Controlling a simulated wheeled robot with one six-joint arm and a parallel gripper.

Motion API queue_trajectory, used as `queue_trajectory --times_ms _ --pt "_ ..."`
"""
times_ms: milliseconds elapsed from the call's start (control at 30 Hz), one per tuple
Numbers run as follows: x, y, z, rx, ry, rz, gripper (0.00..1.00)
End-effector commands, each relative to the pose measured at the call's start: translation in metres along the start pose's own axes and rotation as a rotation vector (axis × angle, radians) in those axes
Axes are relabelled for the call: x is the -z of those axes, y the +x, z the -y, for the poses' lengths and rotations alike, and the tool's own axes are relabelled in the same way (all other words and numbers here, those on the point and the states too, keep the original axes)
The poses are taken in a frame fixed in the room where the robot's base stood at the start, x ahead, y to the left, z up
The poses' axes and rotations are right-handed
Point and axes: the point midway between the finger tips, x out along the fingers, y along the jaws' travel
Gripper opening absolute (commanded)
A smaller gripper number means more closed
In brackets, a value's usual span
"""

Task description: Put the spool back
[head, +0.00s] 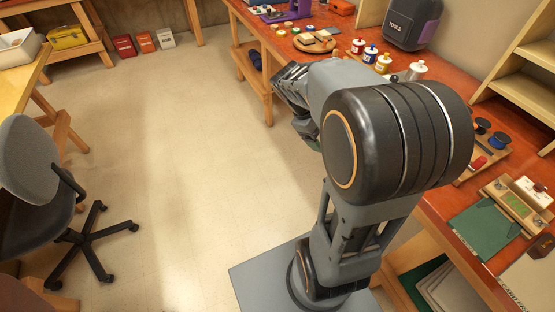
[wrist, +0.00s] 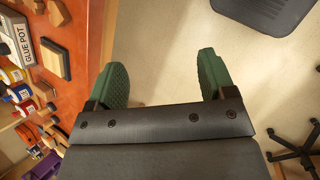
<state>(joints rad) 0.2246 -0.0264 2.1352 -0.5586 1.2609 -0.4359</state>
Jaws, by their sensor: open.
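Spool-like pieces stand on a wooden holder on the red-topped bench at the right of the head view: a blue one with a dark top (head: 497,140), a dark one (head: 482,126) and a red one (head: 478,163). I cannot tell which of them is the task's spool. My gripper (wrist: 162,78) shows in the wrist view with its two green pads wide apart and only bare floor between them. It is empty, beside the bench edge. In the head view my arm hides the jaws and part of the bench.
Several bottles with coloured labels (head: 370,53) stand on the bench near a black tool case (head: 412,22). A glue pot sign (wrist: 24,38) is at the left of the wrist view. A grey swivel chair (head: 32,165) stands at left. The middle floor (head: 185,130) is clear.

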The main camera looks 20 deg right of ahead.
Motion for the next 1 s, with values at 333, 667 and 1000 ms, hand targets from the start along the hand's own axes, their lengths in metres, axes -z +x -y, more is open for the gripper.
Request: queue_trajectory --times_ms 333,667,1000 --pt "0.016 -0.057 0.125 0.255 0.399 -0.570 0.76" --pt "0.018 -0.067 0.150 0.357 0.493 -0.676 0.76" --pt "0.010 -0.082 0.143 0.351 0.492 -0.682 0.76"
